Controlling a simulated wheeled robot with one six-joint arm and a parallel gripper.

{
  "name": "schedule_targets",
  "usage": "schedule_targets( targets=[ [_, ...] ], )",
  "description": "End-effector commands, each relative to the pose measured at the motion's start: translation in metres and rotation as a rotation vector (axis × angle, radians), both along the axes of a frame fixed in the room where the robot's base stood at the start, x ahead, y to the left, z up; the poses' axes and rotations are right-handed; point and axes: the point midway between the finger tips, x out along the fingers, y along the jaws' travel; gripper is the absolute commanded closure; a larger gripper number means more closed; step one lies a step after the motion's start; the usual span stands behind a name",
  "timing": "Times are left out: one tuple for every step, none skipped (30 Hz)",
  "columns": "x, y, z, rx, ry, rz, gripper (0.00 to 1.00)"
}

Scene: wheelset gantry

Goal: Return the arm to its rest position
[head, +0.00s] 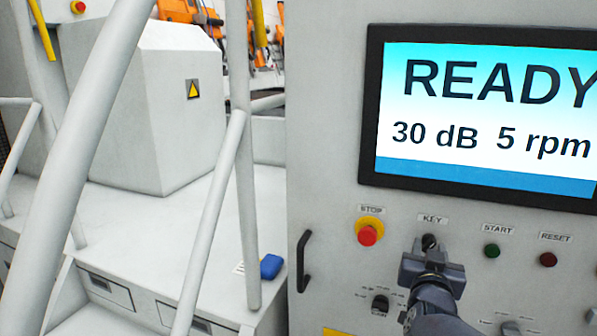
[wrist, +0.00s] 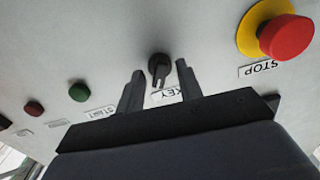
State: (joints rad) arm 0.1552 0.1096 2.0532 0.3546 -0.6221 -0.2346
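My gripper (head: 428,258) is in front of the control panel at the switch labelled KEY. In the wrist view my gripper (wrist: 159,72) has its two fingers spread apart, one on each side of the black key switch (wrist: 158,64). I see gaps between the fingers and the switch, so it is not gripped. In the head view the top of the key switch (head: 429,241) shows just above my gripper, which hides the rest of it. My arm comes up from the bottom edge of the head view.
The red STOP button (head: 367,234) is left of my gripper; the green START (head: 491,251) and dark red RESET (head: 547,259) buttons are right. A black knob (head: 380,305) sits below. The screen (head: 487,112) reads READY, 30 dB, 5 rpm. Railings (head: 212,222) stand at left.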

Motion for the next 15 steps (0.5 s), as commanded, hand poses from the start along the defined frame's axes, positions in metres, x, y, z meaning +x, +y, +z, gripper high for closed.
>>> schedule_targets(
  targets=[
    [0.0001, -0.0001, 0.0042, -0.031, 0.016, 0.0, 0.65],
    [0.0001, 0.0, 0.0038, -0.052, 0.025, 0.0, 0.65],
    [0.0, 0.0, 0.0042, -0.077, 0.033, 0.0, 0.65],
    [0.0001, -0.0001, 0.0044, -0.096, 0.039, 0.0, 0.65],
    [0.0001, -0.0001, 0.0042, -0.115, 0.047, 0.0, 0.65],
    [0.0001, -0.0001, 0.0041, -0.141, 0.057, 0.0, 0.65],
    [-0.0001, 0.0001, 0.004, -0.161, 0.064, 0.001, 0.65],
    [-0.0001, 0.0, 0.004, -0.179, 0.071, 0.001, 0.65],
    [0.0, -0.0001, 0.0038, -0.204, 0.081, 0.0, 0.65],
    [0.0, -0.0001, 0.0038, -0.221, 0.088, 0.0, 0.65],
    [-0.0001, -0.0001, 0.0043, -0.241, 0.093, 0.0, 0.65],
    [0.0, 0.0, 0.0041, -0.265, 0.103, 0.0, 0.65],
    [0.0001, -0.0002, 0.0039, -0.282, 0.11, 0.0, 0.65],
    [0.0, 0.0, 0.004, -0.301, 0.117, 0.0, 0.65],
    [-0.0002, 0.0, 0.0039, -0.325, 0.126, 0.001, 0.65]
  ],
)
